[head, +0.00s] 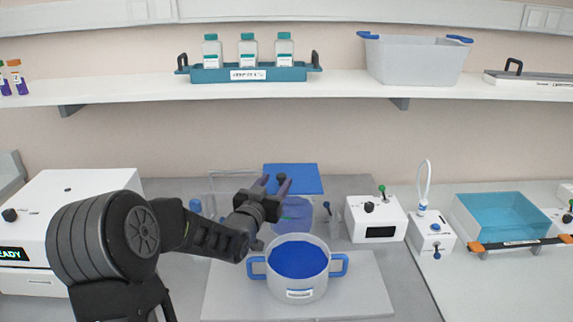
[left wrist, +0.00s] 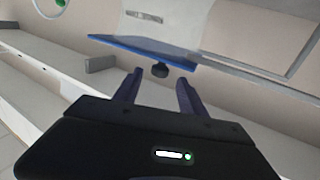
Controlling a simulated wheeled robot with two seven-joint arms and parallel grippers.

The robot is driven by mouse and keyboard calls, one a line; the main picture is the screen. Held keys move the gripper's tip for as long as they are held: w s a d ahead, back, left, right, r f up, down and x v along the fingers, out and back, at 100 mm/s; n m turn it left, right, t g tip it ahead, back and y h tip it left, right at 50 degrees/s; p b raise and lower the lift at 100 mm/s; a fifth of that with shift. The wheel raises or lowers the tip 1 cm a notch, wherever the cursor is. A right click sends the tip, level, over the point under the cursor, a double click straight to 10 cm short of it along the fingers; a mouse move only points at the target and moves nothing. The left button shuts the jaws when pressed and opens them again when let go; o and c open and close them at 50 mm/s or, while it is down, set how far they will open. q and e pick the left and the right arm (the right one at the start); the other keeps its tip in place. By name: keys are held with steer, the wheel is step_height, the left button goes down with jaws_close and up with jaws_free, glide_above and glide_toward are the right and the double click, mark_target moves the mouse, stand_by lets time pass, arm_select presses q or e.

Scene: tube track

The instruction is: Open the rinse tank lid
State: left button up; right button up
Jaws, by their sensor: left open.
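A flat blue lid (head: 305,178) with a dark round knob (head: 281,177) shows behind the pot, above a clear, bluish tank (head: 304,214) that my left arm and the pot partly hide. My left gripper (head: 275,184) is open, with its fingers pointing at the lid and the knob between them in the head view. In the left wrist view the knob (left wrist: 159,70) sits at or just beyond the open fingertips (left wrist: 158,80), on the blue lid (left wrist: 140,50). I cannot tell whether the fingers touch it. My right gripper is not in view.
A pot (head: 299,286) with blue handles and blue contents stands on a pale board (head: 355,287) in front of the tank. A white box (head: 375,217) with a green-tipped switch is to the right. A shelf (head: 140,89) runs above.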

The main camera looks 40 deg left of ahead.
mark_target(285, 170)
arm_select(q)
steer(key=shift+s+d+r, duration=0.1)
steer(key=p+x, duration=0.2)
steer(key=x, duration=0.6)
steer(key=shift+c, duration=0.4)
jaws_close()
stand_by(1.2)
